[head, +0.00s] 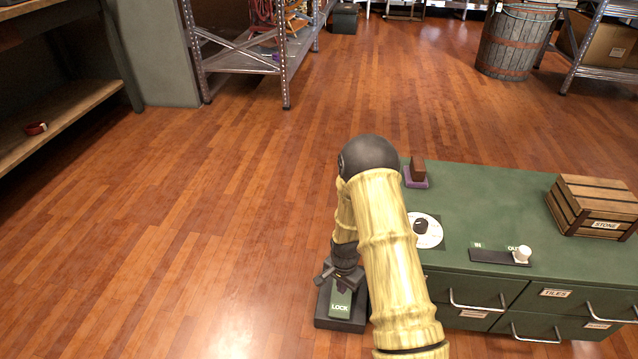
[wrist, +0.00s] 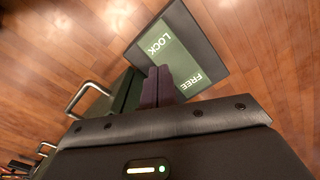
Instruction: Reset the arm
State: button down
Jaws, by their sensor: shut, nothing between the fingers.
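My gripper (head: 342,279) is at the end of my bent, wood-patterned arm, pointing down beside the left end of the green cabinet (head: 480,205). In the wrist view its dark fingers (wrist: 158,78) are together, with nothing between them. My forearm hides part of the box and the cabinet's left front corner.
On the cabinet top are a wooden crate (head: 590,205) marked STONE, a white dial (head: 427,231), a slider with a white knob (head: 521,254) and a brown block on a purple base (head: 417,173). Drawer handles (head: 477,300) stick out in front. The wooden floor (head: 180,200) to the left is clear.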

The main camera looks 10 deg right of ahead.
jog(key=shift+r, duration=0.1)
jog(key=s+r+n+t+p, duration=0.1)
jog(key=s+r+n+p, duration=0.3)
jog(key=r, duration=1.1)
jog(key=s+r+n+t+p, duration=0.15)
jog(key=s+r+p, duration=0.45)
jog(key=r, duration=0.9)
jog(key=s+r+n+p, duration=0.4)
jog(key=s+r+p, duration=0.1)
jog(key=r, duration=1)
jog(key=w+p+v, duration=0.2)
jog(key=p+v, duration=1)
jog(key=w+r+p+v, duration=0.1)
jog(key=w+p+v, duration=0.2)
jog(key=p+v, duration=0.9)
jog(key=w+p+v, duration=0.3)
jog(key=p+v, duration=0.9)
jog(key=p, duration=0.1)
jog(key=shift+w+r+p, duration=0.2)
jog(key=shift+r+p, duration=0.15)
jog(key=shift+r, duration=0.3)
